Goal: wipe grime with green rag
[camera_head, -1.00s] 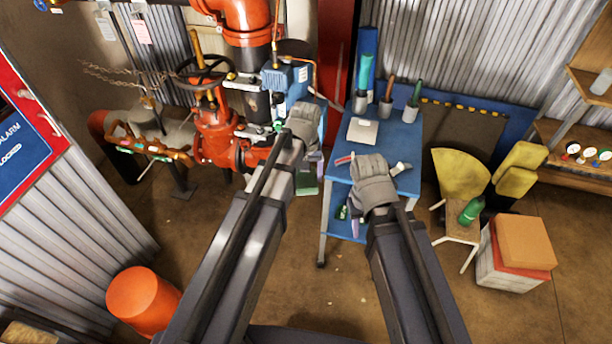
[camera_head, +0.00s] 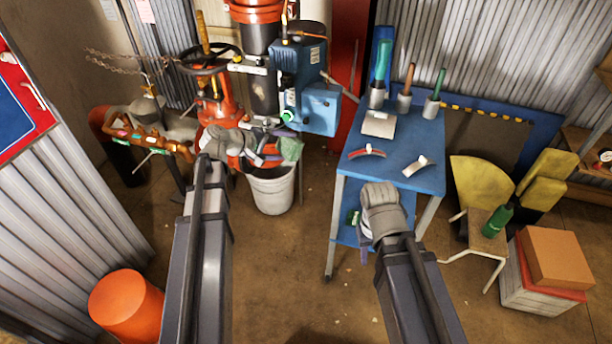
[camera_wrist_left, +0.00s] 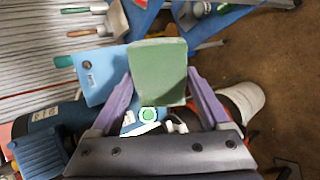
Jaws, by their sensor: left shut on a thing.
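The green rag (camera_wrist_left: 158,72) shows in the left wrist view as a flat green pad between the purple fingers of my left gripper (camera_wrist_left: 160,100), which is shut on it. In the head view the rag (camera_head: 291,149) is at the fingers of my left gripper (camera_head: 272,151), above a white bucket and in front of the red valve pipework. My right gripper (camera_head: 368,243) is beside the front of the blue cart, pointing down; its fingers are mostly hidden behind its wrist. I cannot make out the grime in either view.
The white bucket (camera_head: 271,190) stands on the floor below my left gripper. A blue pump unit (camera_head: 318,108) is just right of the rag. The blue cart (camera_head: 420,178) carries tools and cups. An orange bin (camera_head: 127,306) stands at lower left. Floor between bucket and cart is clear.

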